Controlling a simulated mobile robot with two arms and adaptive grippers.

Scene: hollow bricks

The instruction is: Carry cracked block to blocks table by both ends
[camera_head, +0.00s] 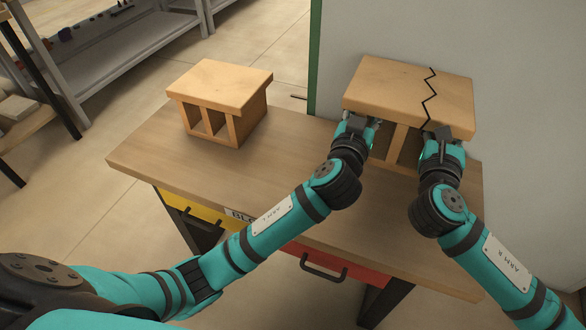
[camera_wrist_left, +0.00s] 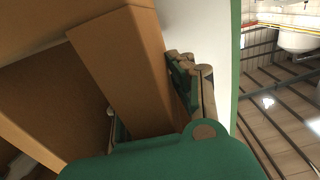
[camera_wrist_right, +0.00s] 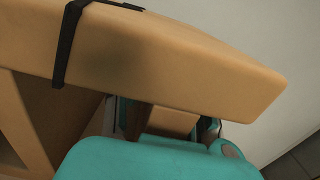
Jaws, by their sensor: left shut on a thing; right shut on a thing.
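The cracked block (camera_head: 400,85) is a tan hollow brick with a black zigzag crack across its top. It is at the right end of the blocks table (camera_head: 290,185); I cannot tell whether it rests on the wood or is held just above it. My left gripper (camera_head: 357,122) is shut on the block's left end wall, which also shows in the left wrist view (camera_wrist_left: 125,70). My right gripper (camera_head: 447,135) is shut on its right end, under the overhanging top, seen in the right wrist view (camera_wrist_right: 165,65). The fingertips are partly hidden.
A whole hollow block (camera_head: 220,88) stands at the table's left back, with bare wood between the two blocks. A grey wall (camera_head: 520,60) with a green edge is close behind the cracked block. The table has a yellow drawer (camera_head: 190,208) and a red drawer (camera_head: 335,262). Grey shelving (camera_head: 120,45) stands at the upper left.

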